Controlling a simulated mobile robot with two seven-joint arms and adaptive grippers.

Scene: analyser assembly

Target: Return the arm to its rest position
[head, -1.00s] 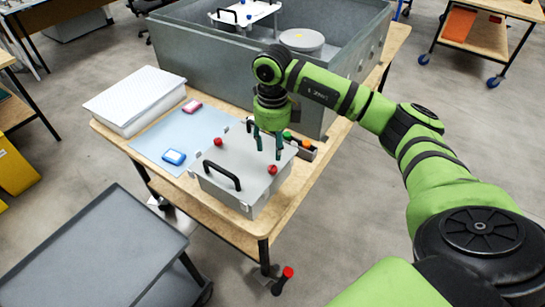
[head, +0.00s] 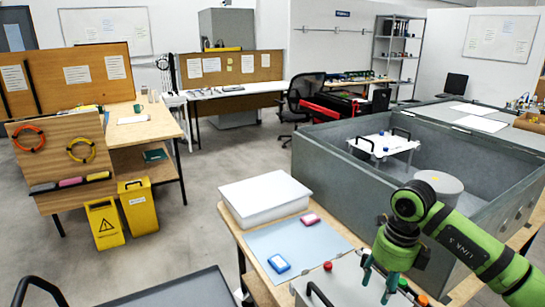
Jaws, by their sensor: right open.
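My right arm, green with black bands, comes in from the right in the head view. Its gripper (head: 377,285) points down with its two dark green fingers apart, and nothing shows between them. It is over the grey lidded box (head: 343,276) at the front of the wooden workbench (head: 232,226). I cannot tell the exact gap between fingertips and lid. My left gripper is not in view.
A white box (head: 264,198), a pale blue mat (head: 308,246), a blue block (head: 279,264) and a pink block (head: 310,219) are on the bench. A large grey open tank (head: 335,188) stands behind. A grey cart (head: 190,290) is at the lower left. Open floor lies left of the bench.

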